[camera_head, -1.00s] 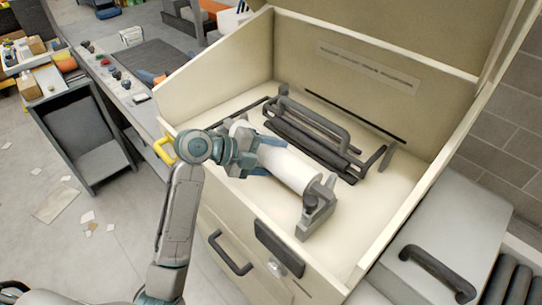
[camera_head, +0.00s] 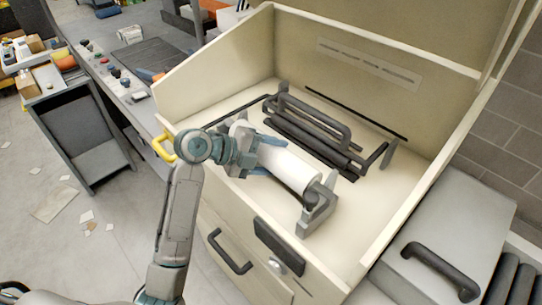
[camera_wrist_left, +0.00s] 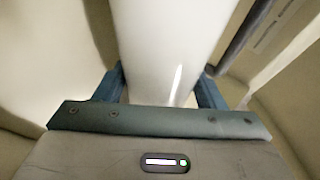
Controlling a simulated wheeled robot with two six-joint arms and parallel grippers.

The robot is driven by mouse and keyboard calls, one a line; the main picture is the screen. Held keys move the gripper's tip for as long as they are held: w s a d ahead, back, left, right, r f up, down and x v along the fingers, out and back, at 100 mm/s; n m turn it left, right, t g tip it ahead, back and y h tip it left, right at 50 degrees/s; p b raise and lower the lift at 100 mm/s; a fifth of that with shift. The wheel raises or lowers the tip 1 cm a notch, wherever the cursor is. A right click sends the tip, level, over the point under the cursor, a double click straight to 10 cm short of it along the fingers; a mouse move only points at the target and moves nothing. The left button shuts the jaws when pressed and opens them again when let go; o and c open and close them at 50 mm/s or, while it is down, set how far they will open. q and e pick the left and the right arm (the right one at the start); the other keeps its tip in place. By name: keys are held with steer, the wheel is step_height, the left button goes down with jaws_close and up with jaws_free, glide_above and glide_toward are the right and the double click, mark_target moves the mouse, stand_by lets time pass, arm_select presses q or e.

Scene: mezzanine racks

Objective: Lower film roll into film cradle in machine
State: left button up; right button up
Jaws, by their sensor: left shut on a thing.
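The white film roll (camera_head: 291,165) lies lengthwise inside the front of the open machine (camera_head: 387,215). My left gripper (camera_head: 262,156) is shut on the roll's middle, with a blue finger on each side. In the left wrist view the roll (camera_wrist_left: 168,45) runs between the two fingers (camera_wrist_left: 160,88). The dark grey cradle bracket (camera_head: 319,211) stands at the roll's right end, which meets it closely. I cannot tell whether the roll rests fully in it. The roll's left part and any bracket there are largely hidden by my gripper. My right gripper is not in view.
Dark rollers and a bar frame (camera_head: 312,125) lie just behind the roll. The machine's cream walls rise at the left, back and right. A yellow handle (camera_head: 164,146) sits by my left wrist. A grey lidded unit (camera_head: 445,235) stands at the right.

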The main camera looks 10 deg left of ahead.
arm_select(q)
steer(key=shift+r, duration=0.15)
steer(key=o, duration=1.9)
steer(key=shift+f, duration=0.2)
steer(key=shift+s+a+r, duration=0.15)
steer(key=shift+s+a, duration=0.05)
steer(key=shift+a, duration=0.15)
steer(key=b+v, duration=0.3)
steer(key=v, duration=0.7)
steer(key=shift+r+b, duration=0.2)
steer(key=shift+b, duration=0.1)
steer(key=shift+s, duration=0.1)
